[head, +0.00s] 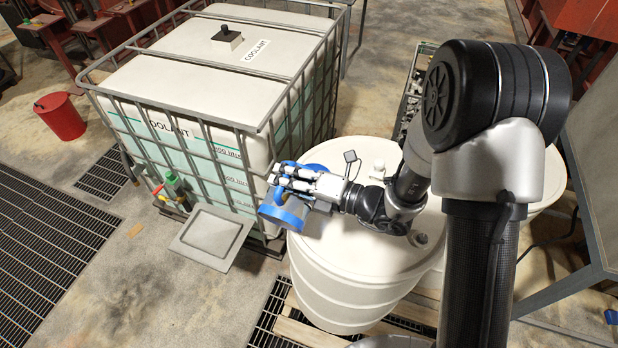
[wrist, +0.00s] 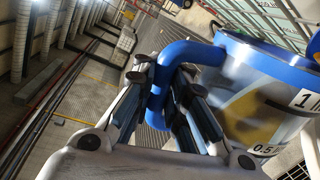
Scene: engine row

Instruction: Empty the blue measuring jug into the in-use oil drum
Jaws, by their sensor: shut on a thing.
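My gripper (head: 283,177) is shut on the blue handle (wrist: 179,58) of the measuring jug. The jug (head: 290,203) is clear with a blue rim and hangs in the air by the left edge of a large cream drum (head: 345,290). It appears tilted. In the wrist view the jug (wrist: 262,95) shows 1 l and 0.5 marks and an amber patch; I cannot tell whether that is liquid inside. A blue round thing (head: 317,168) shows on the drum's top behind my gripper, partly hidden. The pictures do not show which drum is in use.
A caged white coolant tank (head: 195,70) stands close behind and left of the jug. A second pale drum (head: 549,180) is partly hidden behind my arm. A grey flat plate (head: 211,236) and a red bucket (head: 60,117) are on the left. A grey bench (head: 590,190) stands at right.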

